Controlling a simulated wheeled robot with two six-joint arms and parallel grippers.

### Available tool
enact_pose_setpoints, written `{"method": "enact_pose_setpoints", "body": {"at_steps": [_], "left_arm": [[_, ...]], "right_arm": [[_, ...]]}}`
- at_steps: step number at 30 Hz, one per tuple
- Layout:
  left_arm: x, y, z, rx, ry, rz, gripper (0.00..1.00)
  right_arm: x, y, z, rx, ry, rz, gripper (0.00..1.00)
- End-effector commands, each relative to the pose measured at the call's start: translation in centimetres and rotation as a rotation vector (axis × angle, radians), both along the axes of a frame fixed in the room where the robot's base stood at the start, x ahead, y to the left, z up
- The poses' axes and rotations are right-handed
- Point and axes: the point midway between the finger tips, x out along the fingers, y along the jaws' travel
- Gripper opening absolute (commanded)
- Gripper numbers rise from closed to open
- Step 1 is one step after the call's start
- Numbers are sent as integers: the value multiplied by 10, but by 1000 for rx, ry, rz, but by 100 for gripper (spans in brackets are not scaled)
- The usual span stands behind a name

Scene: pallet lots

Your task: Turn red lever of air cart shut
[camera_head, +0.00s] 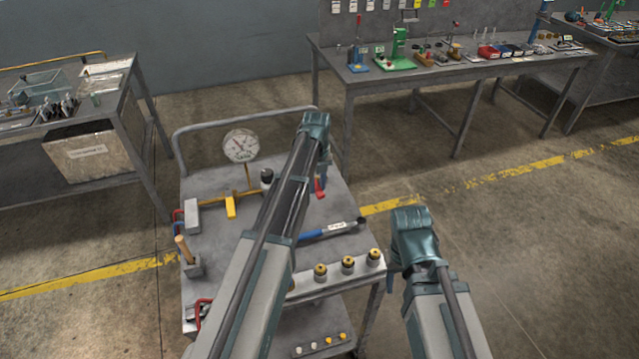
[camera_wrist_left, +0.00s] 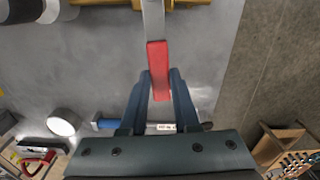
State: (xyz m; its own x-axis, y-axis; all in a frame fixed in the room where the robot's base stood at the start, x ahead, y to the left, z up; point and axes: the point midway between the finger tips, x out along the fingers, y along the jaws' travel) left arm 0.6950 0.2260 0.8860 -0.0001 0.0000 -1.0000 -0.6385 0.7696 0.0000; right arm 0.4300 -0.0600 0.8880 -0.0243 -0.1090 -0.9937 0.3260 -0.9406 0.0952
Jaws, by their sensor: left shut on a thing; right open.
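The air cart (camera_head: 215,265) is a grey wheeled cart with a round pressure gauge (camera_head: 241,146) on a brass pipe. The red lever (camera_head: 320,188) shows beside my left gripper (camera_head: 322,172) at the cart's right side. In the left wrist view the red lever (camera_wrist_left: 157,70) points down from a grey stem toward my left gripper (camera_wrist_left: 159,80), whose two blue fingers close on its lower end. My left arm hides part of the pipe and cart top. My right gripper (camera_head: 393,278) is open and empty, off the cart's right side; its fingers are partly hidden.
A yellow lever (camera_head: 231,206) sits left on the pipe. A blue-handled tool (camera_head: 330,230) lies on the cart top. Several brass-topped fittings (camera_head: 347,264) line the front edge. A bench (camera_head: 440,80) stands behind; the floor at right is clear.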

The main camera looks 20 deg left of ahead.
Motion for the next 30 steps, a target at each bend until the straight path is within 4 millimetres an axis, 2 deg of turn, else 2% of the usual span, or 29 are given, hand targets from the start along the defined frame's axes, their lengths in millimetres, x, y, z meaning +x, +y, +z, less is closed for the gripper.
{"method": "enact_pose_setpoints", "body": {"at_steps": [10,25,26,30], "left_arm": [[-2,3,0,0,0,-102,0],[-2,4,0,2,1,-115,0],[-2,4,0,2,1,-115,35],[-2,4,0,1,0,-114,60]], "right_arm": [[0,0,0,0,0,0,50],[0,0,0,0,0,0,50],[0,0,0,0,0,0,50],[0,0,0,0,0,0,50]]}}
